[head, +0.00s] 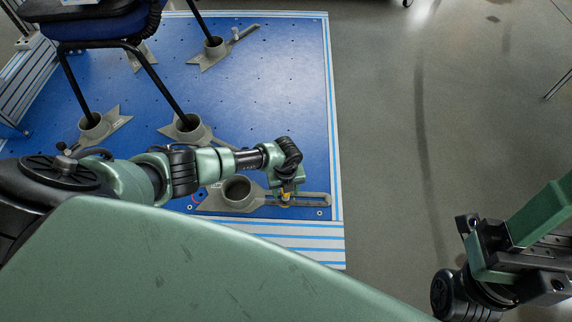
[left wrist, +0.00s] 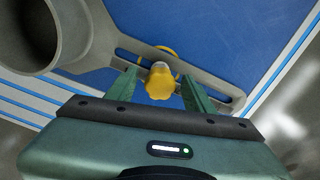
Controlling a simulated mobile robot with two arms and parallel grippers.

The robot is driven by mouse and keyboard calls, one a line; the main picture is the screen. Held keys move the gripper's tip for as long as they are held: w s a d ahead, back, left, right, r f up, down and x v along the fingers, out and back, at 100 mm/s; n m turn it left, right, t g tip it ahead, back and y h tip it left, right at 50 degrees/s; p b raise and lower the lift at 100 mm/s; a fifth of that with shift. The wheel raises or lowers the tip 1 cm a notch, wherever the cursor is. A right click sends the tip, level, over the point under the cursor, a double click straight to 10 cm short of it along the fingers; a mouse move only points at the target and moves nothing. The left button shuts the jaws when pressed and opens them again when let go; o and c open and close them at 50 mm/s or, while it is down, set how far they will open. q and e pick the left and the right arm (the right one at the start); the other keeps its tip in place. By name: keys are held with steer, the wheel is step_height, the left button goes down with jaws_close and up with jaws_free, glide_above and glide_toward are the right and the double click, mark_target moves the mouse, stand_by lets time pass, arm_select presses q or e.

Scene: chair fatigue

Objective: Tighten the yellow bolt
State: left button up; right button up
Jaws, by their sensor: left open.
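The yellow bolt (left wrist: 160,82) sits in the slot of a grey metal clamp bracket (left wrist: 95,58) in the left wrist view. In the head view the bolt (head: 285,204) is a small yellow spot under my left gripper. The same bracket (head: 220,204) has a round empty cup at its left end. My left gripper (left wrist: 158,88) is open, with one green finger on each side of the bolt. I cannot tell whether the fingers touch it. My right arm shows at the lower right of the head view, but its fingertips cannot be made out.
A blue perforated platform (head: 285,80) with white and blue striped edges carries several more grey brackets. A dark chair (head: 90,25) stands with its black legs in bracket cups at the upper left. Grey floor (head: 390,150) to the right is clear.

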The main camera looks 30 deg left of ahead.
arm_select(q)
jaws_close()
steer(key=shift+w+a+m, duration=0.1)
steer(key=shift+m, duration=1)
steer(key=shift+m+b, duration=0.35)
steer(key=shift+m, duration=0.65)
steer(key=shift+m, duration=0.6)
steer(key=m, duration=0.2)
steer(key=shift+m+b, duration=0.4)
jaws_free()
